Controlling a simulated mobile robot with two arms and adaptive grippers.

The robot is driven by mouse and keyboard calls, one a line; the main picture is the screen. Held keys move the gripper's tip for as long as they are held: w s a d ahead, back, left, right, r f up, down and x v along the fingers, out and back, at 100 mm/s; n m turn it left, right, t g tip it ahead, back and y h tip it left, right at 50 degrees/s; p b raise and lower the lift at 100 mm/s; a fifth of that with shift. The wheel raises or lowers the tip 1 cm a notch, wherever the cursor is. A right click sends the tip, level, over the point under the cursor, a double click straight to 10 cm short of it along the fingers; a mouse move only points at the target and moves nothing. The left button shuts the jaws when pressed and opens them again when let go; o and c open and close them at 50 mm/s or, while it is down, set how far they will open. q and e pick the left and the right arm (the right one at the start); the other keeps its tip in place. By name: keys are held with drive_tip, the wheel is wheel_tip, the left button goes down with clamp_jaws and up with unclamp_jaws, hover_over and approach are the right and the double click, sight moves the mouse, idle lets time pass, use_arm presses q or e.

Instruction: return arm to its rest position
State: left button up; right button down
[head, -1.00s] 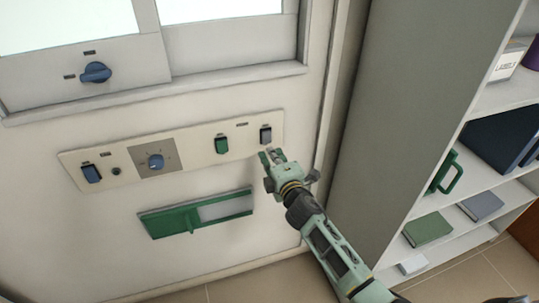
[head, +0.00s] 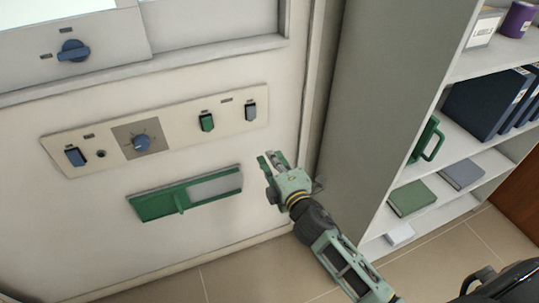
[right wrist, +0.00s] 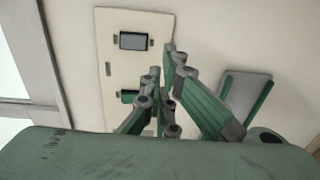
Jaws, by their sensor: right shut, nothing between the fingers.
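My right gripper (head: 271,160) is in the head view, right of centre, below and to the right of the control panel (head: 105,152). It stands apart from the panel and holds nothing. In the right wrist view its fingers (right wrist: 168,65) are close together, in front of the panel (right wrist: 108,45). The panel carries a grey rocker switch (head: 250,110), a green rocker switch (head: 207,122), a blue knob (head: 141,142) and a blue switch (head: 75,156). My left gripper is not in view.
A green and grey slotted plate (head: 157,204) sits on the furnace front below the panel. A blue rotary handle (head: 74,50) is above. Tiled floor (head: 240,275) is open below.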

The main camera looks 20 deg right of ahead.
idle(0.3)
drive_tip(key=s+d+f+m+g, duration=0.1)
drive_tip(key=s+f+m+g, duration=0.3)
drive_tip(key=f, duration=0.7)
drive_tip(key=s+d+f+m+g, duration=0.1)
drive_tip(key=s+f, duration=0.6)
drive_tip(key=f, duration=0.5)
drive_tip(key=s+f+m+g, duration=0.3)
drive_tip(key=s+f, duration=0.2)
drive_tip(key=f, duration=0.6)
drive_tip(key=s+f+m+g, duration=0.2)
drive_tip(key=s+f, duration=0.4)
drive_tip(key=s, duration=0.6)
drive_tip(key=s+f+m+g, duration=0.3)
drive_tip(key=s+f, duration=0.3)
drive_tip(key=s, duration=0.6)
drive_tip(key=s+f+m+g, duration=0.3)
drive_tip(key=s+f, duration=0.3)
drive_tip(key=s, duration=0.6)
drive_tip(key=shift+d+f+h, duration=0.15)
drive_tip(key=shift+f+h, duration=0.15)
drive_tip(key=shift+f, duration=0.05)
